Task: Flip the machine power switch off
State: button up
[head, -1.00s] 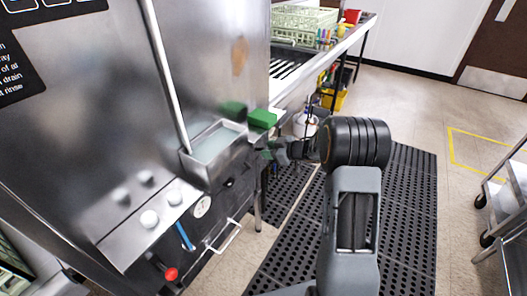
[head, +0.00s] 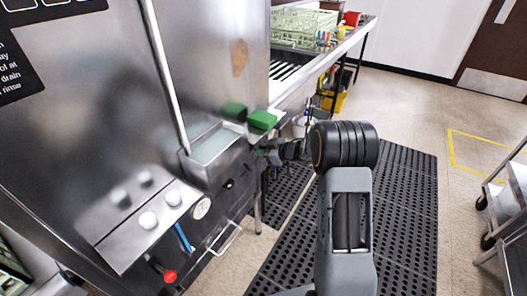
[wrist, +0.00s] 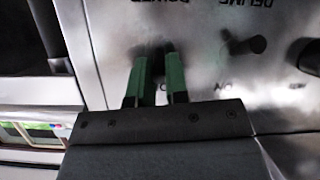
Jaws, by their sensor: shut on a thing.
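In the wrist view my gripper (wrist: 157,75) has two green fingers closed around the dark power switch (wrist: 152,47), under an upside-down POWER label on a steel panel (wrist: 205,55). The fingers and shadow hide most of the switch, so I cannot tell its position. In the head view my gripper (head: 268,151) is small and dark, beside the right edge of the steel machine (head: 120,110). The switch does not show there.
A dark delime switch (wrist: 246,45) sits beside the power switch. The head view shows a water-filled trough (head: 212,147), green block (head: 262,120), white knobs (head: 148,220), and red-ended lever (head: 170,276). A cart (head: 510,200) stands right; the mat (head: 400,215) has free room.

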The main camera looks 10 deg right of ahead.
grip_shut()
jog(key=shift+f+b, duration=0.15)
jog(key=shift+b, duration=0.15)
jog(key=f+t+y+b, duration=0.1)
jog(key=b, duration=0.1)
jog(key=shift+s+d+b, duration=0.1)
jog(key=shift+d+b, duration=0.05)
jog(key=shift+b, duration=0.25)
notch_tip(320, 180, down, 2)
jog(key=t+y+b, duration=0.5)
jog(key=b, duration=0.8)
jog(key=shift+f+t+y+b, duration=0.15)
jog(key=shift+t+y+b, duration=0.15)
jog(key=shift+b, duration=0.1)
